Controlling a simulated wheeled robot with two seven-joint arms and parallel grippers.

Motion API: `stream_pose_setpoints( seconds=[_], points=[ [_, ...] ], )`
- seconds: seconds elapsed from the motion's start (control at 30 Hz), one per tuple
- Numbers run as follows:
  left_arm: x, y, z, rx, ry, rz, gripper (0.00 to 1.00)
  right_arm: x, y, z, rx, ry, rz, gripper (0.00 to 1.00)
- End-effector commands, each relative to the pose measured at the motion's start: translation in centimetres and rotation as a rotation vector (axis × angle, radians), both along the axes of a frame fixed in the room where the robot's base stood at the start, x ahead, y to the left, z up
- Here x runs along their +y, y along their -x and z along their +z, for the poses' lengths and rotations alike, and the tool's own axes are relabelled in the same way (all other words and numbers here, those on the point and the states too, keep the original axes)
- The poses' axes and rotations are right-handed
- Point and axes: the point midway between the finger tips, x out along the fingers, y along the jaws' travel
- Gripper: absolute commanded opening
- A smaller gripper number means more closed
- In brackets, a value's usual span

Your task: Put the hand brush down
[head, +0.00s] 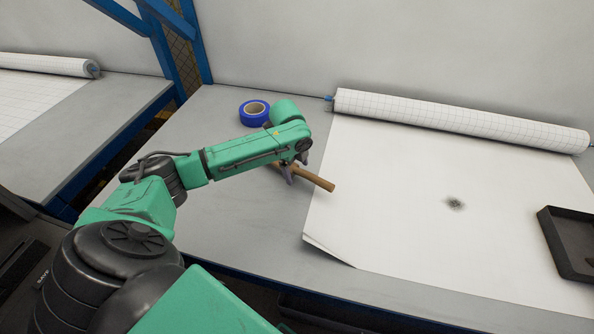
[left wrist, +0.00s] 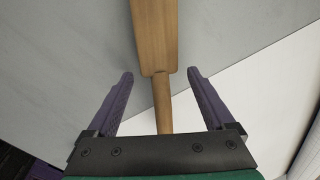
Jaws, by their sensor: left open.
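The hand brush (head: 314,178) is a brown wooden tool at the left edge of the white paper sheet. In the left wrist view its wide wooden body (left wrist: 156,38) runs up from a narrower handle (left wrist: 163,108). My left gripper (head: 287,172) is over the brush, and my forearm hides part of it. In the left wrist view the two purple fingers (left wrist: 160,82) are spread, one on each side of the handle, with gaps between. I cannot see the bristles. My right gripper is in neither view.
A roll of blue tape (head: 247,119) lies on the grey table (head: 215,235) behind my arm. A gridded paper roll (head: 460,116) lies along the back, with its white sheet (head: 390,215) spread forward. A dark smudge (head: 454,204) marks the sheet. A black tray (head: 569,252) stands at the right.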

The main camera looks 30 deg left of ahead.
Motion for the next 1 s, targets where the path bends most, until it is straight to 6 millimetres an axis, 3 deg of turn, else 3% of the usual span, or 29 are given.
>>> stream_pose_setpoints(
  seconds=[0.23, 0.4, 0.57, 1.0],
  points=[
    [0.1, 1.0, 6.5, -0.006, -0.001, -0.001, 0.87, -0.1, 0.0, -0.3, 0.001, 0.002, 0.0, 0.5],
    [0.1, 1.7, 9.8, -0.004, 0.0, -0.001, 0.87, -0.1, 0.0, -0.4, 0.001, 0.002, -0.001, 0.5],
    [0.1, 1.9, 10.7, 0.0, 0.001, 0.0, 0.87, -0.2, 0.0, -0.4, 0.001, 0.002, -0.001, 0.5],
    [0.1, 1.9, 10.7, 0.0, 0.0, 0.0, 0.87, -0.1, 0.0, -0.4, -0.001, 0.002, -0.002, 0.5]
  ],
)
